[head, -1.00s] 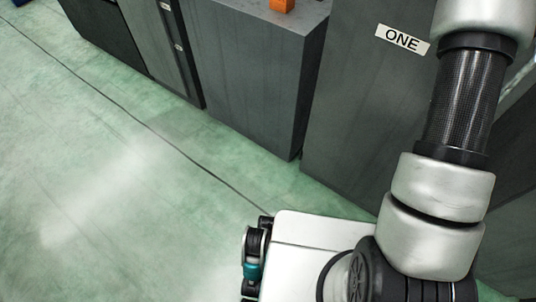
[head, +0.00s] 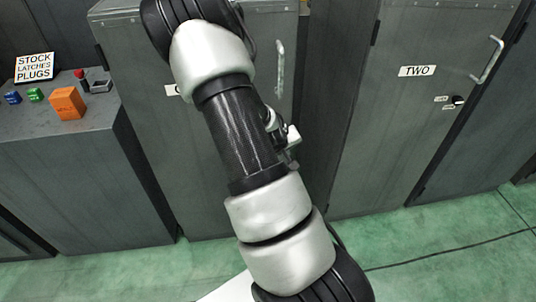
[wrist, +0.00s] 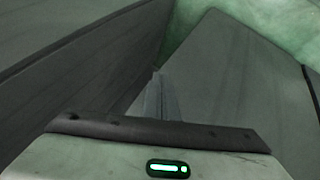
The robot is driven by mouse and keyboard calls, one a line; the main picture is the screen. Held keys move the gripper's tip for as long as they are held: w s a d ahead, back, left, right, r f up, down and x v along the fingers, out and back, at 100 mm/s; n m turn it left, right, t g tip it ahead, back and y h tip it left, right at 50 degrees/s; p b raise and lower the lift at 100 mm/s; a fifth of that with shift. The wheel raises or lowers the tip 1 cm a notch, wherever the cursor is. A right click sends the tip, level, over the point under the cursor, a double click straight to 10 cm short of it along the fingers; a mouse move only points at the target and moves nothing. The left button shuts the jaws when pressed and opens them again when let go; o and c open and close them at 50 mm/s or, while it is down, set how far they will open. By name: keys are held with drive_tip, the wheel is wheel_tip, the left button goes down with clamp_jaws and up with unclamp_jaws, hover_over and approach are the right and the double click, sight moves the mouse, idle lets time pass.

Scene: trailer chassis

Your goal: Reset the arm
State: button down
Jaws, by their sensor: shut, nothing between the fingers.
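My gripper (wrist: 158,98) shows in the wrist view, its narrow fingers together and empty, pointing away from the camera past dark grey panels. In the head view my arm (head: 240,135) rises from the bottom middle to the top left, in front of a grey cabinet. A small white and dark part of my arm shows behind the forearm; I cannot make out the fingertips there.
A grey cabinet door (head: 135,75) stands close behind the arm, and door TWO (head: 440,110) is at the right. A grey counter (head: 60,135) at the left holds an orange box (head: 67,103), a sign (head: 34,67) and small parts. Green floor (head: 440,232) is clear at the lower right.

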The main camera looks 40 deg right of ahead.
drive_tip(key=s+d+r+p, duration=0.1)
drive_tip(key=s+r+p, duration=0.1)
drive_tip(key=s+r, duration=0.4)
drive_tip(key=shift+d+r+p, duration=0.2)
drive_tip(key=shift+r+p, duration=0.1)
drive_tip(key=shift+r, duration=0.65)
